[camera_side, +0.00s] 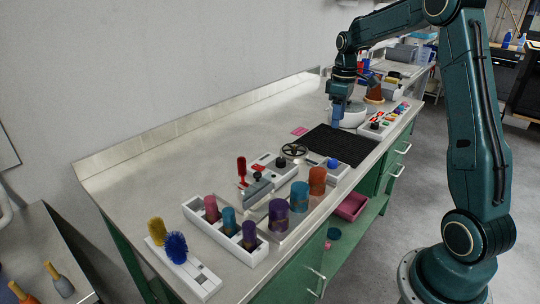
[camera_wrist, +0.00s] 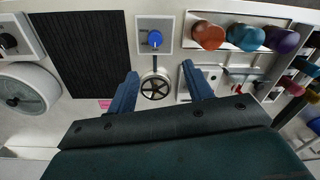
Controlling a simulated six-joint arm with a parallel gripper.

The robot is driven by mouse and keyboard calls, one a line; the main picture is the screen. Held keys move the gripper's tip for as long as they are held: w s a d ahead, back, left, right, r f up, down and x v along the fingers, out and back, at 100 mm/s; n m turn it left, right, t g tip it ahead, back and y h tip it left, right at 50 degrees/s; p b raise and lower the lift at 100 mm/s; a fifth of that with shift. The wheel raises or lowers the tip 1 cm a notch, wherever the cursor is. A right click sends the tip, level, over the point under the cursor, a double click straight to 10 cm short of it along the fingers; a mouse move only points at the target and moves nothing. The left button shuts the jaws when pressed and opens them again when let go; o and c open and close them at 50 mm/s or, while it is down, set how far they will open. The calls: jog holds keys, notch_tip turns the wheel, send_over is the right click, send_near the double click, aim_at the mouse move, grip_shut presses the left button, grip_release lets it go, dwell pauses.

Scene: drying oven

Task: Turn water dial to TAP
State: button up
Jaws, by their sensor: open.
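A blue dial (camera_side: 332,163) sits on a small white base plate near the front edge of the bench, just right of the handwheel. It also shows in the wrist view (camera_wrist: 154,39), centred above the gap between my fingers. No TAP label can be read. My gripper (camera_wrist: 160,71) is open and empty, with its two blue fingers spread apart. In the side view my gripper (camera_side: 336,118) is above the far part of the bench, beyond the black mat, apart from the dial.
A spoked black handwheel (camera_wrist: 155,87) shows between the fingers. A black ribbed mat (camera_side: 340,145) lies beside the dial. A white round vessel (camera_wrist: 27,90) stands beyond the mat. Several coloured cylinders (camera_side: 300,195) stand nearer the camera. The bench's wall side is mostly clear.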

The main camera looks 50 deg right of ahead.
aim_at(333, 160)
jog(key=shift+w+d+f, duration=0.1)
jog(key=shift+d+f, duration=0.4)
jog(key=shift+d, duration=0.15)
jog(key=f, duration=1.3)
jog(key=shift+a+f, duration=0.4)
jog(key=shift+c, duration=0.2)
jog(key=c, duration=0.9)
